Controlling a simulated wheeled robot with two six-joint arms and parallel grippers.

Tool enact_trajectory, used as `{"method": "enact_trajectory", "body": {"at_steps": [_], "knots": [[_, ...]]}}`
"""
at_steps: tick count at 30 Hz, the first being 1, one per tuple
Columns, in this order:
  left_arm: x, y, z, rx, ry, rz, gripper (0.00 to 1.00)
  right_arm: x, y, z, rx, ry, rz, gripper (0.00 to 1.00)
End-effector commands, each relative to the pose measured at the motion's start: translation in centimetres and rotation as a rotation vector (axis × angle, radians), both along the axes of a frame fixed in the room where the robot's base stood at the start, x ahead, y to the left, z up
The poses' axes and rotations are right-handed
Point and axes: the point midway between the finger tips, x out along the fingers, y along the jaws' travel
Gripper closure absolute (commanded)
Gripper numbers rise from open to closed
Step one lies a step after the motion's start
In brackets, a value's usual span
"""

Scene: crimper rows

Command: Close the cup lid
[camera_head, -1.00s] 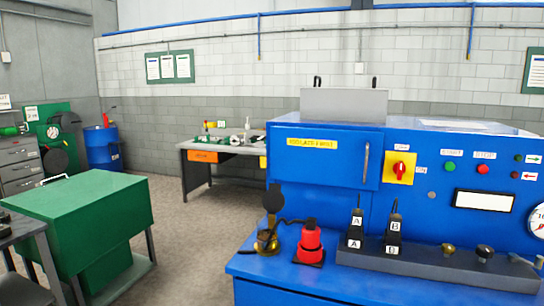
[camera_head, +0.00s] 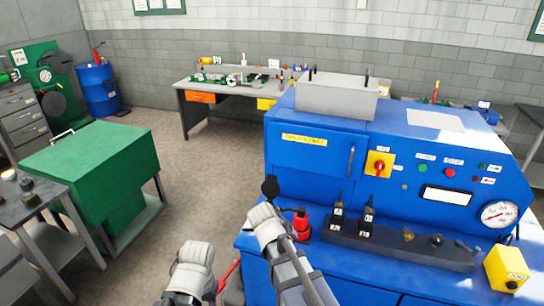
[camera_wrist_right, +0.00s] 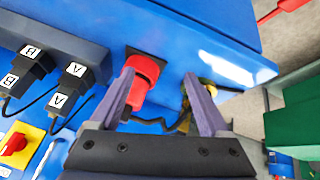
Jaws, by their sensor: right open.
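The cup's dark round lid (camera_head: 270,188) stands raised at the left end of the blue bench, beside the red bottle-like object (camera_head: 301,222). In the head view my right arm hides the cup body. In the right wrist view the brass cup (camera_wrist_right: 208,86) shows partly behind the right-hand finger; the lid cannot be made out clearly there. My right gripper (camera_wrist_right: 159,76) is open and empty, with its fingers pointing toward the bench top near the cup and the red object. My left arm shows at the bottom of the head view, but its fingers are not visible.
A dark strip (camera_head: 400,243) with black blocks marked A and B stands right of the red object. The blue machine (camera_head: 312,165) rises behind it. A yellow box (camera_head: 507,266) is at far right. A green cabinet (camera_head: 90,165) stands left across open floor.

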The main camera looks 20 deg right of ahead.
Motion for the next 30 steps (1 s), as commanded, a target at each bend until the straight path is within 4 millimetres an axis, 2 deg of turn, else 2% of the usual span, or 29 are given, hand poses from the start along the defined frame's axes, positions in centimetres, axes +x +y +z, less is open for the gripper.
{"method": "enact_trajectory", "body": {"at_steps": [1,6,9,12,19,25,30], "knots": [[0.0,0.0,1.8,0.0,0.0,0.001,0.5,2.9,-0.2,3.1,-0.041,-0.096,-0.038,0.2],[0.0,0.0,2.2,-0.001,0.0,0.001,0.5,8.9,0.0,7.8,-0.114,-0.401,-0.111,0.2],[0.0,0.0,2.3,-0.001,0.0,0.001,0.5,11.5,0.9,10.1,-0.127,-0.542,-0.115,0.2],[0.0,0.0,2.3,-0.001,0.0,0.001,0.5,13.0,1.7,11.6,-0.125,-0.635,-0.11,0.2],[0.0,0.0,2.3,-0.001,0.0,0.001,0.5,13.8,2.3,12.6,-0.12,-0.692,-0.105,0.2],[0.0,0.0,1.9,-0.001,0.0,0.001,0.5,14.4,1.9,12.2,-0.121,-0.689,-0.106,0.2],[0.0,0.0,1.0,0.0,0.0,0.002,0.5,16.0,0.8,11.3,-0.122,-0.688,-0.108,0.2]]}}
